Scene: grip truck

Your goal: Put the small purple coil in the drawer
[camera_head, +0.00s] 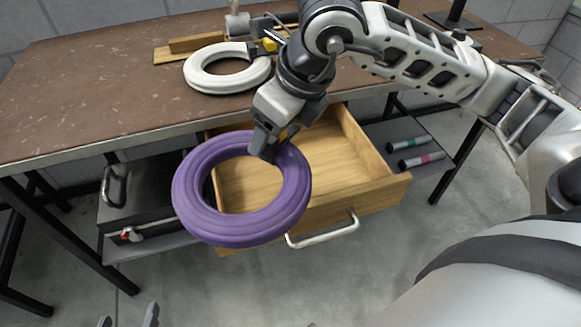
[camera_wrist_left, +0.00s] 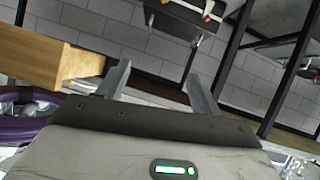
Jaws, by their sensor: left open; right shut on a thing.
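The purple coil (camera_head: 190,190) is a thick ring in the head view, hanging over the open wooden drawer (camera_head: 345,165). My right gripper (camera_head: 268,148) is shut on the upper right part of the ring's rim. The ring covers the drawer's left part and front left corner. I cannot tell how high it is above the drawer. My left gripper (camera_head: 128,318) shows only its fingertips at the bottom edge of the head view, apart and empty. Its two open fingers show in the left wrist view (camera_wrist_left: 160,82), with part of the purple coil (camera_wrist_left: 35,75) at the left edge.
A white coil (camera_head: 200,80) and a wooden piece (camera_head: 190,45) lie on the brown worktable (camera_head: 90,90). A black case (camera_head: 145,190) sits on the lower shelf left of the drawer. Two dark cylinders (camera_head: 408,144) lie on the shelf to its right. The drawer handle (camera_head: 325,232) sticks out in front.

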